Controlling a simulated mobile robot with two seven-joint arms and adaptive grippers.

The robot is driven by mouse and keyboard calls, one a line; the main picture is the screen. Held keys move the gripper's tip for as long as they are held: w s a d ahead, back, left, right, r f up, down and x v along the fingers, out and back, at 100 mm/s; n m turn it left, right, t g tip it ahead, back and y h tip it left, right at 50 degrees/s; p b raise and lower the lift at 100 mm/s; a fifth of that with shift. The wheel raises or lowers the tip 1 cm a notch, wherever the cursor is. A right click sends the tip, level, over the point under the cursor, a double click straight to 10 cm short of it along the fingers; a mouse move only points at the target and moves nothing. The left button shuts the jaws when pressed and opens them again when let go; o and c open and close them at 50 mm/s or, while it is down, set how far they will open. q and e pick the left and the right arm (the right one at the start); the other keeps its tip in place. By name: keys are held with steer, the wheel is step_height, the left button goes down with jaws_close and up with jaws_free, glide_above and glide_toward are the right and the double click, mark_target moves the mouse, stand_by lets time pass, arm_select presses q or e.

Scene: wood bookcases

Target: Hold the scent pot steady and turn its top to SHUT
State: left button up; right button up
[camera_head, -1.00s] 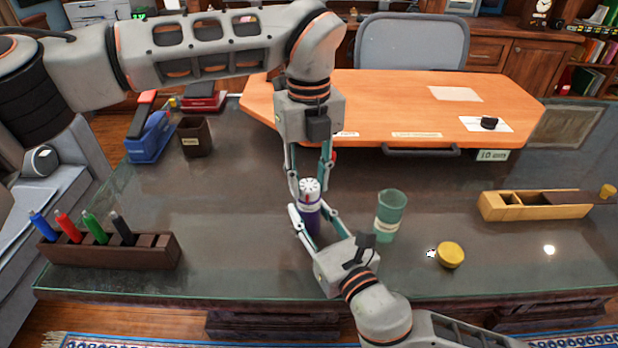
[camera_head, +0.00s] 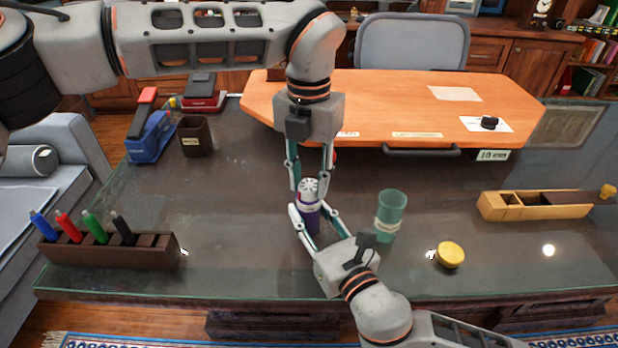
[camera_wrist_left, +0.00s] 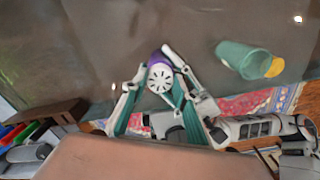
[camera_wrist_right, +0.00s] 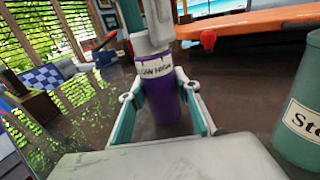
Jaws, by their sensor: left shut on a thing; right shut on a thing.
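The scent pot is a purple cylinder with a white slotted top (camera_head: 309,186), standing upright on the dark glass desk. My left gripper (camera_head: 311,191) comes down from above and is shut on the top. My right gripper (camera_head: 308,210) is shut around the pot's body from the front. In the right wrist view the purple body (camera_wrist_right: 160,104) shows between the fingers, below a pale band with lettering that seems to end in HIGH. The left wrist view shows the slotted top (camera_wrist_left: 160,76) from above. I cannot make out a SHUT mark or where the top points.
A green cup (camera_head: 391,211) stands close right of the pot, with a yellow lid (camera_head: 450,255) beyond it. A marker rack (camera_head: 110,250) is front left, a wooden box (camera_head: 535,205) right. An orange raised board (camera_head: 400,100) lies behind.

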mark_target(309, 185)
arm_select(q)
steer(key=shift+m, duration=0.4)
steer(key=o, duration=1.1)
step_height(309, 185, up, 12)
stand_by(0.3)
